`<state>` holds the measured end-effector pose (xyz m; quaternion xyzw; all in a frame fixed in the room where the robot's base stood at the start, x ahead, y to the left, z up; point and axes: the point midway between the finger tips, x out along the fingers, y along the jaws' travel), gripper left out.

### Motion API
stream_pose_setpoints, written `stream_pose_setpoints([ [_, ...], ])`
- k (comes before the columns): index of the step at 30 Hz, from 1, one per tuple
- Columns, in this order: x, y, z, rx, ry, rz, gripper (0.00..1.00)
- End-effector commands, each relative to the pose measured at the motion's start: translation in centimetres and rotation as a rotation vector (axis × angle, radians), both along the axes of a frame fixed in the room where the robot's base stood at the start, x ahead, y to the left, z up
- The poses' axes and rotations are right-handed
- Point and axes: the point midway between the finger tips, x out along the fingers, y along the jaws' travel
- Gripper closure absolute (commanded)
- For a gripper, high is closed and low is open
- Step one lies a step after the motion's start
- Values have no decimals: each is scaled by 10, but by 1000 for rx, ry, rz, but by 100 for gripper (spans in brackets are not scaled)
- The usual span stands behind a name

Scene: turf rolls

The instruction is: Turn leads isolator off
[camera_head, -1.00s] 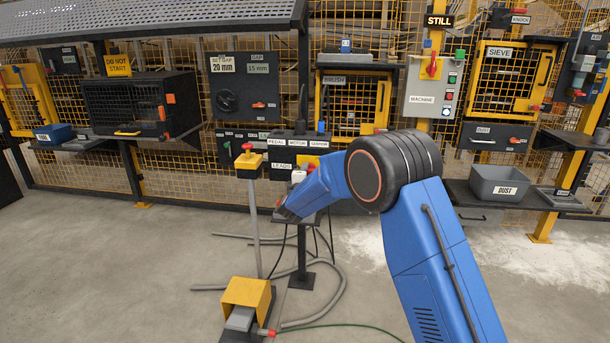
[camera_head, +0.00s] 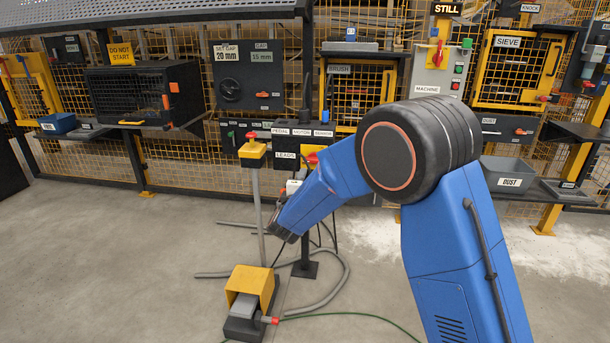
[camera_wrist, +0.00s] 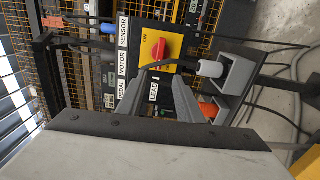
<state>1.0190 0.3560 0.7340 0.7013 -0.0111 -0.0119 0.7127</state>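The leads isolator is a red rotary handle (camera_wrist: 170,46) on a yellow plate marked ON, on a dark box, in the wrist view. I see no contact with the handle. The gripper's fingers cannot be made out in the head view.
A white plug (camera_wrist: 210,68) and an orange one (camera_wrist: 208,108) sit in grey holders right of the fingers. A dark cable runs near the handle. A yellow-topped post (camera_head: 253,150) and yellow pedal (camera_head: 249,285) stand left of my arm. Hoses lie on the floor.

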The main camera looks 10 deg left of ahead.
Motion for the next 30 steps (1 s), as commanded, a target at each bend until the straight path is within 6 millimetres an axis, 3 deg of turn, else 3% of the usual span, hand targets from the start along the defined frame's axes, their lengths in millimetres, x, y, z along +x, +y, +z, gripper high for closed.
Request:
stream_pose_setpoints([
  [7,-25,1,0,0,0,0,67],
  [20,-28,0,1,5,2,1,67],
  [25,-26,-16,19,87,31,33,67],
  [30,-31,-48,49,257,108,97,67],
])
